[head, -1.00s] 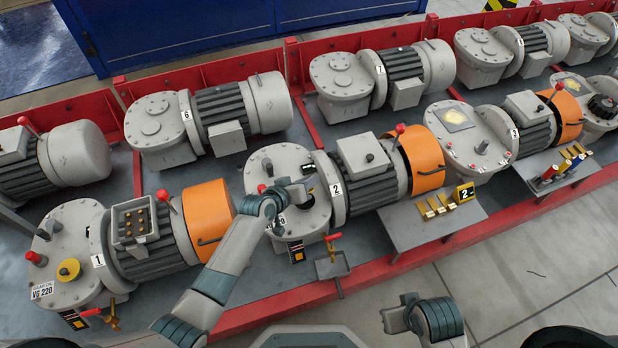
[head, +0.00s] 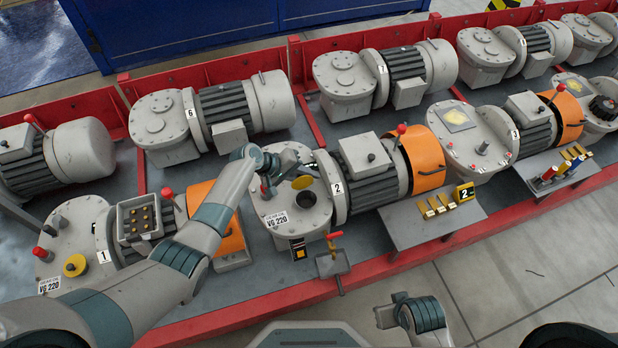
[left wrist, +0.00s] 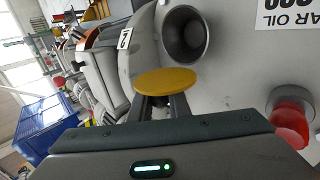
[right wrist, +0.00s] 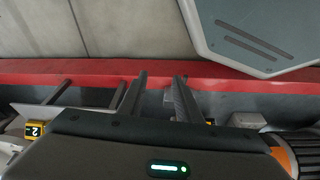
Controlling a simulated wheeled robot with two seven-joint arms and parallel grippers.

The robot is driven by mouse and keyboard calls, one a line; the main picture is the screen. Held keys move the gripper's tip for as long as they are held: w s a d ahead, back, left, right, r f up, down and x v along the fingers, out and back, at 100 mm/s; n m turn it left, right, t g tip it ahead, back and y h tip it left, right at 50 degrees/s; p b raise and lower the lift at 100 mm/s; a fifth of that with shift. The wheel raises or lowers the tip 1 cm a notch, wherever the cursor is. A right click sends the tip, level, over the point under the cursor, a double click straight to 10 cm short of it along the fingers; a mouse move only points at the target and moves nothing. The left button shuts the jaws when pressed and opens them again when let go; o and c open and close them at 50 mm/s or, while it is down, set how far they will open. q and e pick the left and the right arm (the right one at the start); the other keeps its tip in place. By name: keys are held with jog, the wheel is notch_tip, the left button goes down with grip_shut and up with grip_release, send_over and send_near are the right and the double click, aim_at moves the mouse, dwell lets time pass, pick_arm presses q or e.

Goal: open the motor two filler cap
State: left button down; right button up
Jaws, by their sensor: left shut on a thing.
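The motor two gearbox (head: 292,228) stands mid-view in the head view, with a "2" plate beside it. Its yellow filler cap (head: 302,182) is off the filler opening (head: 306,199). My left gripper (head: 297,168) is shut on the cap's edge and holds it just beside the opening. The left wrist view shows the cap (left wrist: 165,81) between the fingertips (left wrist: 165,100), clear of the dark, round, open filler neck (left wrist: 185,37). My right gripper (head: 390,312) is low in the head view, away from the motors. Its fingers (right wrist: 155,90) are apart and empty in the right wrist view.
A red knob (left wrist: 292,120) stands on the gearbox near my left gripper. Motor one (head: 135,245) is partly behind my left arm. A small tray (head: 332,263) with a red-handled tap is in front. A grey shelf (head: 420,235) stands right. A red rail borders the row.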

pick_arm(q)
jog(key=shift+w+f+n+g+h+b, duration=0.25)
jog(key=shift+n+g+b, duration=0.35)
jog(key=shift+g, duration=0.3)
pick_arm(e)
jog(key=shift+w+v, duration=0.2)
jog(key=shift+v, duration=2.35)
jog(key=shift+r, duration=0.1)
pick_arm(q)
jog(key=c, duration=1.7)
grip_release()
jog(key=shift+f, duration=0.1)
jog(key=shift+o, duration=0.2)
jog(key=shift+a, duration=0.1)
